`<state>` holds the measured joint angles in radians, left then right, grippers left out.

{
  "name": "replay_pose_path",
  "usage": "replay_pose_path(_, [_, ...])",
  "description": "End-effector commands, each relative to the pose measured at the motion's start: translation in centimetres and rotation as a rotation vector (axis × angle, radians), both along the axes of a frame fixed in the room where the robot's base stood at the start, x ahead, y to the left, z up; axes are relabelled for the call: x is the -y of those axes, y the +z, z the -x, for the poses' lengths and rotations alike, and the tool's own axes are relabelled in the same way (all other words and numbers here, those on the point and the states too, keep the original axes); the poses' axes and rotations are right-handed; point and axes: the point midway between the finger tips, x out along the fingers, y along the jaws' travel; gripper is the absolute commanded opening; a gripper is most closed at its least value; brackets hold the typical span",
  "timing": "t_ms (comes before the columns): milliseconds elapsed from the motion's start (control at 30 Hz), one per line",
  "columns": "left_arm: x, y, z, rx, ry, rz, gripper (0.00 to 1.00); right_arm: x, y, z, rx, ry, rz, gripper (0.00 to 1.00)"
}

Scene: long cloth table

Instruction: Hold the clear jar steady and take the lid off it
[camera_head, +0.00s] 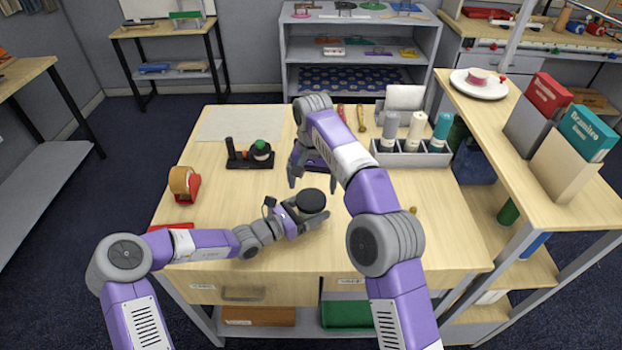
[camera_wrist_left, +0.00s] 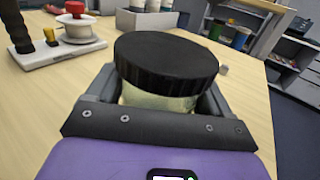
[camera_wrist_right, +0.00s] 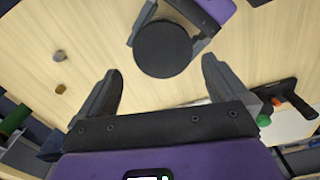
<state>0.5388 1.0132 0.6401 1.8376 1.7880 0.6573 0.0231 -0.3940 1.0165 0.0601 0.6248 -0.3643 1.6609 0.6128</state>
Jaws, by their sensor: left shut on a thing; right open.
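The clear jar (camera_wrist_left: 158,99) stands on the table between the fingers of my left gripper (camera_head: 305,220), which is shut on it. Its black ribbed lid (camera_head: 312,200) sits on top and hides most of the jar from above. The lid also fills the middle of the left wrist view (camera_wrist_left: 166,58) and shows as a dark disc in the right wrist view (camera_wrist_right: 162,48). My right gripper (camera_head: 312,180) is open and empty, above the table and apart from the lid. In the right wrist view the lid lies beyond its two fingertips (camera_wrist_right: 158,75).
A dark stand with a green-topped item (camera_head: 260,150) is at the back left. A tape dispenser (camera_head: 183,184) stands at the left edge. A grey rack with bottles (camera_head: 412,155) is at the back right. Small brown pieces (camera_wrist_right: 60,56) lie loose.

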Motion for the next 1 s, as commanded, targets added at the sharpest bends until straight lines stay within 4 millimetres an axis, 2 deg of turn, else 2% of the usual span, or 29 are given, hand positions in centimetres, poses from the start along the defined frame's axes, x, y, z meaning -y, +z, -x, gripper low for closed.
replay_pose_path(300, [0.0, 0.0, 0.0, 0.0, 0.0, 0.0, 0.0, -0.2, 2.4, 0.0, 0.008, -0.178, 0.002, 1.0])
replay_pose_path(500, [0.0, 0.0, 0.0, 0.0, 0.0, 0.0, 0.0, -0.4, 2.9, 0.1, 0.013, -0.209, 0.0, 1.0])
replay_pose_path(867, [0.0, 0.0, 0.0, 0.0, 0.0, 0.0, 0.0, -0.4, 0.3, 0.2, 0.012, -0.209, 0.0, 1.0])
replay_pose_path(1000, [0.0, 0.0, 0.0, 0.0, 0.0, 0.0, 0.0, -0.4, -1.8, 0.2, 0.011, -0.208, 0.002, 1.0])
